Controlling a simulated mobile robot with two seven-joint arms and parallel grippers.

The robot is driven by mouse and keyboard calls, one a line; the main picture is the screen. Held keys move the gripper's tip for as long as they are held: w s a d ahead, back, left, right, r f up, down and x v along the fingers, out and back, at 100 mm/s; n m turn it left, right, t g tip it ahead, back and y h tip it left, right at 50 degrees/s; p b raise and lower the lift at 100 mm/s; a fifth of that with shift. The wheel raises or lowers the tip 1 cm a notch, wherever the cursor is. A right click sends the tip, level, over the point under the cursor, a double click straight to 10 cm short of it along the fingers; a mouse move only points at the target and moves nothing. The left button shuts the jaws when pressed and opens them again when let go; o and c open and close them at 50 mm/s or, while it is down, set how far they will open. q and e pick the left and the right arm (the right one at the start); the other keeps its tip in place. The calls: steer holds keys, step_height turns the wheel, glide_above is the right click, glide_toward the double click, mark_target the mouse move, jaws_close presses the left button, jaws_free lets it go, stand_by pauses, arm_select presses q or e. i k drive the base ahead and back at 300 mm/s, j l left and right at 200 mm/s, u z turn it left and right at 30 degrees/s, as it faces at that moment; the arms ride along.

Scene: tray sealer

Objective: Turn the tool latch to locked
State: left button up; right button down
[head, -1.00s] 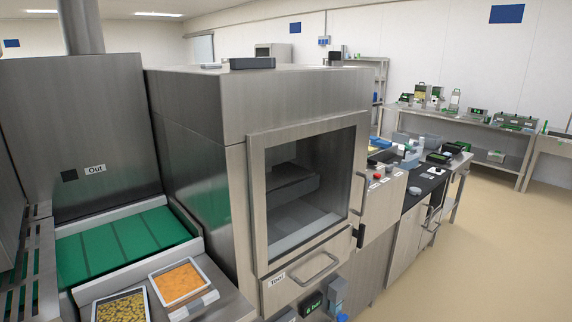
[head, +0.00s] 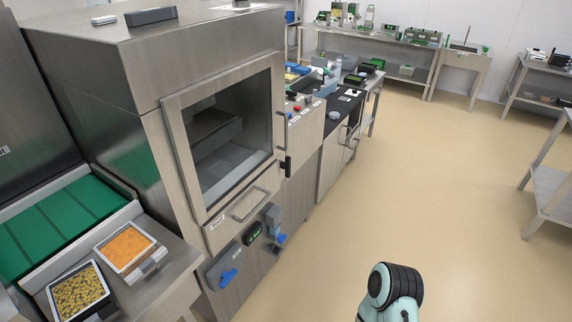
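The sealer's front has a drawer (head: 243,205) with a bar handle and a label that seems to read "Tool". Below it, a blue handle (head: 228,278) sits on a grey plate at the lower left of the front panel. To its right are a small dark display with green characters (head: 254,232) and a grey-blue box (head: 272,216) with a blue part under it. A small black fitting (head: 286,166) is at the door's lower right edge. I cannot tell for sure which part is the tool latch, or its setting. Neither gripper is in view.
The windowed door (head: 230,130) above the drawer is shut. A green conveyor (head: 62,225) and two filled trays, one orange (head: 127,246) and one yellow-green (head: 78,298), stand at the left. A black-topped counter (head: 338,112) continues beyond the sealer. The floor at right is open.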

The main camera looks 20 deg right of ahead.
mark_target(286, 166)
steer(key=i+l, duration=0.35)
steer(key=l, duration=0.15)
steer(key=i+l+u, duration=0.1)
steer(key=i+l, duration=0.25)
steer(key=l, duration=0.15)
